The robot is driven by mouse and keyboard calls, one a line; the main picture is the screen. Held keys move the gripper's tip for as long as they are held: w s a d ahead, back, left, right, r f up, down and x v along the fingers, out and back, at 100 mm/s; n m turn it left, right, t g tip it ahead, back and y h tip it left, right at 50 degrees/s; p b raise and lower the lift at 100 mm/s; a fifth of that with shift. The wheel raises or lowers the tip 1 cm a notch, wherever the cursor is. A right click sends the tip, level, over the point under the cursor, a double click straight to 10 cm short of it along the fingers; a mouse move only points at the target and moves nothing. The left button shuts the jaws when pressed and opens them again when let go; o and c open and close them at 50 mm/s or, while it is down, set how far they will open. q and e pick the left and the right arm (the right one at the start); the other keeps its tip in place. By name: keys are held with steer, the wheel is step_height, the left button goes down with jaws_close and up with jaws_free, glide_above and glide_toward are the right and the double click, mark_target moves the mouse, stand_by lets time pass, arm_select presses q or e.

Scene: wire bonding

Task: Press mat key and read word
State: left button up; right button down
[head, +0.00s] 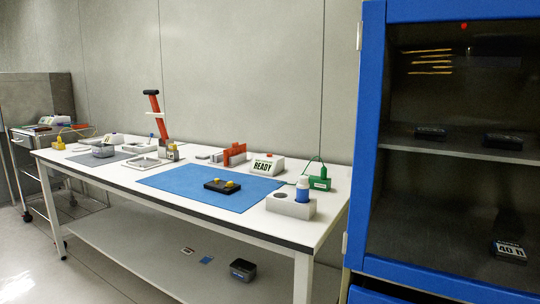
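A blue mat (170,182) lies on the white bench. A small green box (320,183) with a pale label and a green cable stands right of the mat. I cannot tell from here which of these carries the mat key. Neither of my grippers is in view.
An orange-red stand (235,154) is behind the mat. A tall blue cabinet (372,130) stands right of the bench. A grey cart (28,143) is at far left.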

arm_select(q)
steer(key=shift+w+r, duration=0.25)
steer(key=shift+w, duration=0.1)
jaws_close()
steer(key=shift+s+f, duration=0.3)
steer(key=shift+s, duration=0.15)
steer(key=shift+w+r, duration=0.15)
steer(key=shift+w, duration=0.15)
